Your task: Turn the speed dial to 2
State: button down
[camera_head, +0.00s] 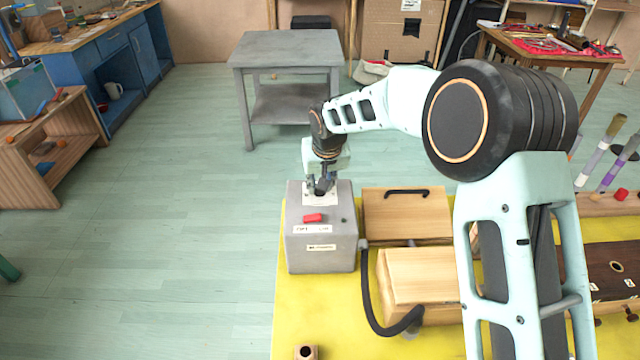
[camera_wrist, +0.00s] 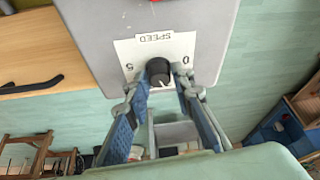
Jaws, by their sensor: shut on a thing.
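The speed dial (camera_wrist: 158,72) is a small black knob on a white label marked SPEED, with 0 and 5 at its sides in the wrist view. A pale pointer mark shows on the knob, but I cannot tell which number it points to. The label sits on top of a grey box (camera_head: 320,254) in the head view. My gripper (camera_wrist: 159,82) reaches down to the dial, with its fingers shut on the knob from both sides. In the head view my gripper (camera_head: 322,186) hides most of the dial.
A red button (camera_head: 313,218) is on the grey box in front of the dial. Wooden boxes (camera_head: 410,225) with black handles stand to the right, on a yellow surface (camera_head: 290,330). A black hose (camera_head: 372,310) curves beside them. Open floor lies to the left.

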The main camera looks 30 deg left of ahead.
dwell(0.3)
jog(key=c, duration=1.7)
grip_release()
jog(key=shift+r, duration=0.1)
jog(key=v, duration=1.2)
jog(key=shift+s, duration=0.1)
